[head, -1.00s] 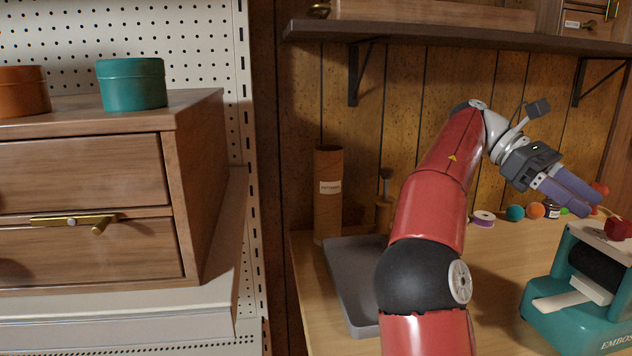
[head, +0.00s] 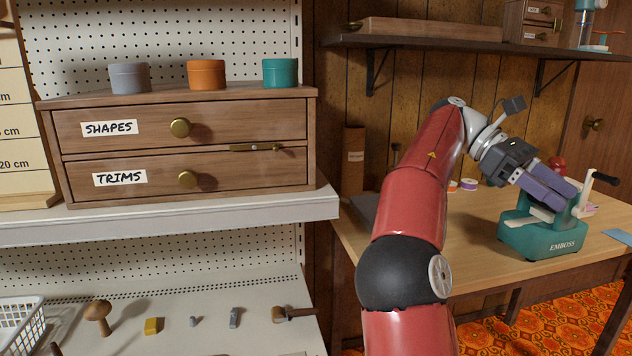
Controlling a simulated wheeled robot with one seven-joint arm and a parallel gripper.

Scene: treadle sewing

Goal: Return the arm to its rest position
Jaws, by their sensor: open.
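My gripper (head: 566,194) is at the right of the head view, at the end of my raised red arm. Its two purple-grey fingers point down to the right and are apart, with nothing seen between them. In the picture the fingers overlap the teal embosser (head: 540,238) on the wooden table (head: 478,262). I cannot tell how far apart in depth they are. My arm's lower links stand in front of the table's left part and hide some of it.
A two-drawer wooden cabinet (head: 250,178), labelled SHAPES and TRIMS, stands on a white shelf (head: 250,212) at left. Grey (head: 129,78), orange (head: 207,74) and teal (head: 280,72) tins sit on it. A wall shelf (head: 440,43) hangs behind my arm. A grey tray (head: 364,208) is partly hidden.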

